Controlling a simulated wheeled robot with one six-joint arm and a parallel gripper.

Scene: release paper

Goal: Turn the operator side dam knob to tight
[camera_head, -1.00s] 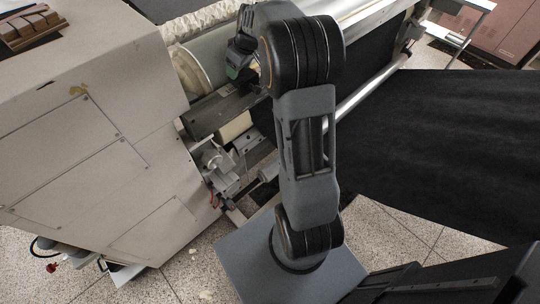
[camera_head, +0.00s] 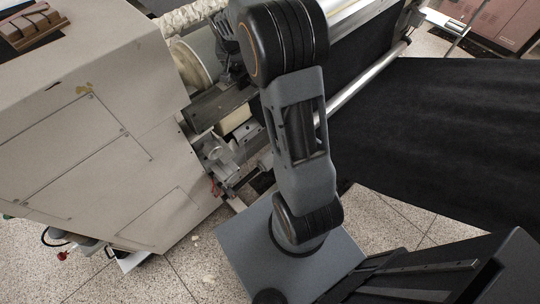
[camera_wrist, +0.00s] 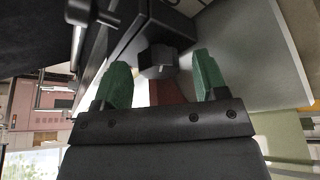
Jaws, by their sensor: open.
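A dark faceted knob (camera_wrist: 158,62), which looks like the side dam knob, shows in the wrist view on a dark block. My gripper (camera_wrist: 163,80) is open, with one green fingertip on each side of the knob's near end. A gap shows between each fingertip and the knob, and nothing is held. I cannot read any tight or loose marking on it. In the head view my arm covers the work area, and the knob and fingertips cannot be made out there.
The beige machine housing (camera_head: 85,130) fills the left, with wooden blocks (camera_head: 35,25) on top. A cream roller end (camera_head: 190,65) and metal brackets (camera_head: 222,155) lie close to my arm. Black sheet material (camera_head: 440,140) spreads at right. In the wrist view a pale panel (camera_wrist: 245,55) stands right of the knob.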

